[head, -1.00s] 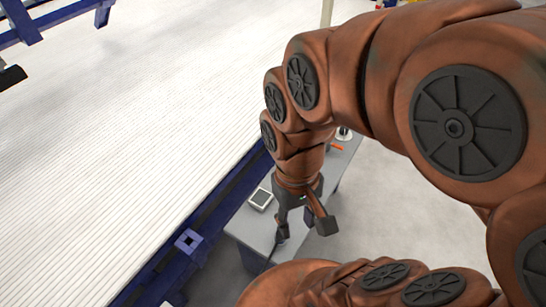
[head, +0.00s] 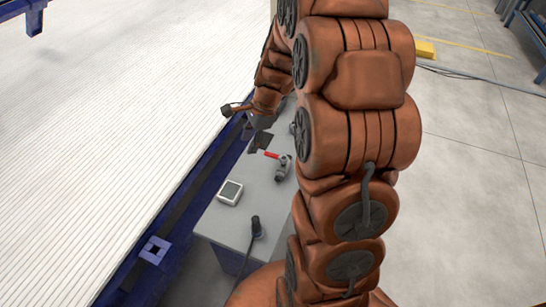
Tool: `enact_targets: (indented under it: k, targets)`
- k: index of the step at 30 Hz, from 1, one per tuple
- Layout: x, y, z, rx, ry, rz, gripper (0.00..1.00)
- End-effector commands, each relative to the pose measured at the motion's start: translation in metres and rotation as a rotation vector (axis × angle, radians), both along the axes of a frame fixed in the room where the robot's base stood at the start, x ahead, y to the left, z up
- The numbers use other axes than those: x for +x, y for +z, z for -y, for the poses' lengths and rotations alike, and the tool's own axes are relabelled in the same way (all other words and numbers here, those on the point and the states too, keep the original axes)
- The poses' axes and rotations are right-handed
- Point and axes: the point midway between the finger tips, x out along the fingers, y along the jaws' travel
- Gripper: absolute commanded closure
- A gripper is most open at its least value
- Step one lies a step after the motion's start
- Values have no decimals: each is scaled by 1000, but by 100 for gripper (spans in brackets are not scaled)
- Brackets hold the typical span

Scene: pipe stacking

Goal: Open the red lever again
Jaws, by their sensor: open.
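The red lever (head: 272,155) sticks out to the left from a small grey valve-like fitting (head: 283,169) on the grey table. My gripper (head: 244,126) is open, with its fingers spread, above and to the left of the lever in the head view. One fingertip is over the table's left edge area. The other looks close to a dark flat piece behind the lever, and I cannot tell whether they touch. Nothing shows between the fingers. My arm hides the right part of the table.
A white device with a screen (head: 230,192) and a dark upright tool (head: 256,226) stand on the grey table (head: 222,226). A blue frame (head: 150,255) with a wide layer of white pipes (head: 110,130) lies at left. The floor at right is mostly clear.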

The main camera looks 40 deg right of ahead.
Motion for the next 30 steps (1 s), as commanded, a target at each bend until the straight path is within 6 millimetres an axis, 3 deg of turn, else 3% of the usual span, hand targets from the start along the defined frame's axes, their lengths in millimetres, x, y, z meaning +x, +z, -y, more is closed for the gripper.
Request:
enact_targets:
  k: [1, 6, 13, 19, 30]
  targets:
    - [8, -23, 18, 18, -98, -8, 59]
    - [31, -71, 75, 73, -415, -22, 59]
    - [43, -116, 130, 125, -706, -34, 59]
    - [46, -127, 145, 142, -788, -35, 59]
    - [57, -160, 138, 143, -787, -39, 59]
